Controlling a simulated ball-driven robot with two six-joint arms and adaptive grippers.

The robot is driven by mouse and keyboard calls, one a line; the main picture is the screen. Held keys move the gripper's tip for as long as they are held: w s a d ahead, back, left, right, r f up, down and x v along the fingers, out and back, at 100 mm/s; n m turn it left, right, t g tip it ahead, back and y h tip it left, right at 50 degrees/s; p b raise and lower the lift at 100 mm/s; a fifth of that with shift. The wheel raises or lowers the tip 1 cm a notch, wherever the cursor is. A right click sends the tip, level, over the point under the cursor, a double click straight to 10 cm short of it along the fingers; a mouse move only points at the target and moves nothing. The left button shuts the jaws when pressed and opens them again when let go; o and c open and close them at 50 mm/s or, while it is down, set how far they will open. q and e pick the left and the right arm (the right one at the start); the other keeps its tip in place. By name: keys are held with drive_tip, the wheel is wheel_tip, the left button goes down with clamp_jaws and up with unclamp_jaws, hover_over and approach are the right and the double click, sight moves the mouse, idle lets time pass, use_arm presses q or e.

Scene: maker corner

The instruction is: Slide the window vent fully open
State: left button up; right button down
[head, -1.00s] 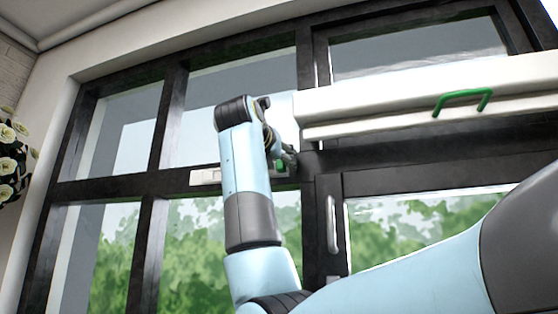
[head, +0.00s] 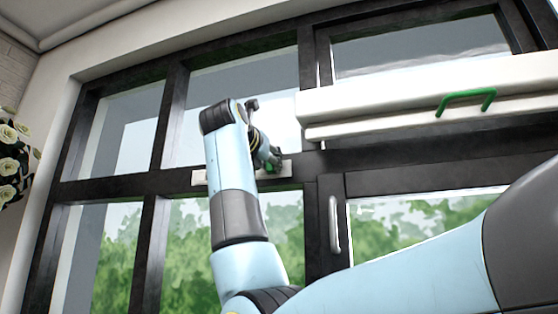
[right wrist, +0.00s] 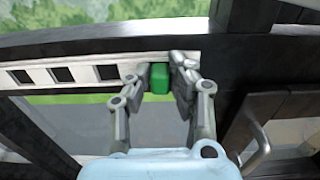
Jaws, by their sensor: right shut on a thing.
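The window vent is a white strip (head: 200,177) on the dark crossbar of the window, left of centre in the head view. In the right wrist view the vent (right wrist: 75,72) shows dark open slots left of its green knob (right wrist: 159,79). My right gripper (right wrist: 160,76) has its fingers on either side of the green knob and is shut on it. In the head view the right gripper (head: 270,161) is at the strip's right part, and my wrist and forearm cover the middle of the vent. My left gripper is not in view.
A long white housing with a green handle (head: 466,101) juts out right of the gripper. A pale window handle (head: 334,224) is on the frame below right. White flowers (head: 12,160) stand at the far left. Glass panes surround the crossbar.

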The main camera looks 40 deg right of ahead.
drive_tip(key=shift+r, duration=0.1)
drive_tip(key=c, duration=1.6)
unclamp_jaws()
drive_tip(key=o, duration=0.4)
drive_tip(key=shift+w+a, duration=0.15)
drive_tip(key=shift+w, duration=0.15)
drive_tip(key=shift+s, duration=0.15)
drive_tip(key=v, duration=1.2)
